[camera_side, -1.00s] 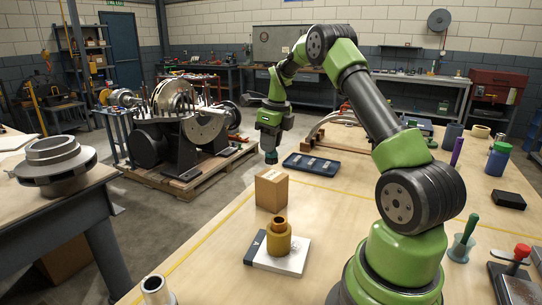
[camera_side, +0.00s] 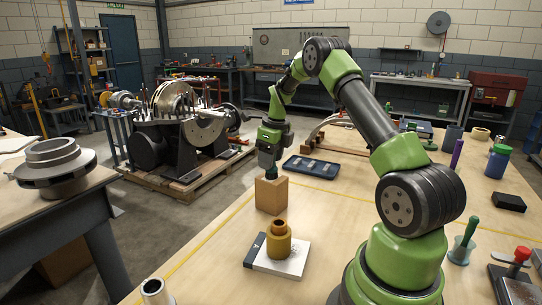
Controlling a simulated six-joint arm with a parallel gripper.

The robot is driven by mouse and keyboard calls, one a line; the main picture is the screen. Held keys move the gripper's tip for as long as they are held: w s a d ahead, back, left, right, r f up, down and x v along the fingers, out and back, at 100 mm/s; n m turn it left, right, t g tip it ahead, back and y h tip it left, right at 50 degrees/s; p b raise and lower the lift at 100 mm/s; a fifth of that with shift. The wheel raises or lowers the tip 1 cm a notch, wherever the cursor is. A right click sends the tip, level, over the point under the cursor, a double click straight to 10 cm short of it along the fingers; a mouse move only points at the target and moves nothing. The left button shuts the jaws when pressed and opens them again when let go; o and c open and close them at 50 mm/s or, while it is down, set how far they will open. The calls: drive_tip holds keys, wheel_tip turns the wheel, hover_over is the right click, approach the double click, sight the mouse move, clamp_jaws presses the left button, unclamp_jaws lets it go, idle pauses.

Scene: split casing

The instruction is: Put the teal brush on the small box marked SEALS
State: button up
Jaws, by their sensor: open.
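A small brown cardboard box (camera_side: 271,197) stands on the wooden table left of my arm; its marking is too small to read. My gripper (camera_side: 271,174) is directly over this box, pointing down, with its tip at or very near the box top. A dark teal piece (camera_side: 272,172) shows at the gripper's tip, just at the box top. It looks like the teal brush, mostly hidden by the gripper. The gripper is open; I cannot tell whether the fingers touch the piece or whether it rests fully on the box.
A brass-coloured flanged part (camera_side: 279,243) stands on a white-and-dark booklet (camera_side: 283,262) in front of the box. A dark blue tray (camera_side: 312,167) lies behind it. A green-handled tool (camera_side: 464,238) and a black box (camera_side: 509,202) are at right. Table around the box's left is clear.

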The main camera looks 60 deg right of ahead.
sight(276, 168)
drive_tip(key=s+a+r+n, duration=0.1)
drive_tip(key=a+r+n, duration=0.15)
drive_tip(key=r, duration=0.55)
drive_tip(key=s+a+r+n, duration=0.1)
drive_tip(key=a+r+n, duration=0.15)
drive_tip(key=r, duration=0.55)
drive_tip(key=s+a+r+n+t, duration=0.1)
drive_tip(key=s+a+r+n, duration=0.1)
drive_tip(key=a+n, duration=0.35)
drive_tip(key=s+a+r+n+t, duration=0.2)
drive_tip(key=a+r+n, duration=0.1)
drive_tip(key=a+n, duration=0.3)
drive_tip(key=s+a+f+n+t+y, duration=0.2)
drive_tip(key=s+a+f+n, duration=0.1)
drive_tip(key=s+a+n, duration=0.8)
drive_tip(key=s+n, duration=0.1)
drive_tip(key=n, duration=0.3)
drive_tip(key=shift+s+a+f, duration=0.2)
drive_tip(key=shift+s+a, duration=0.05)
drive_tip(key=shift+a, duration=0.15)
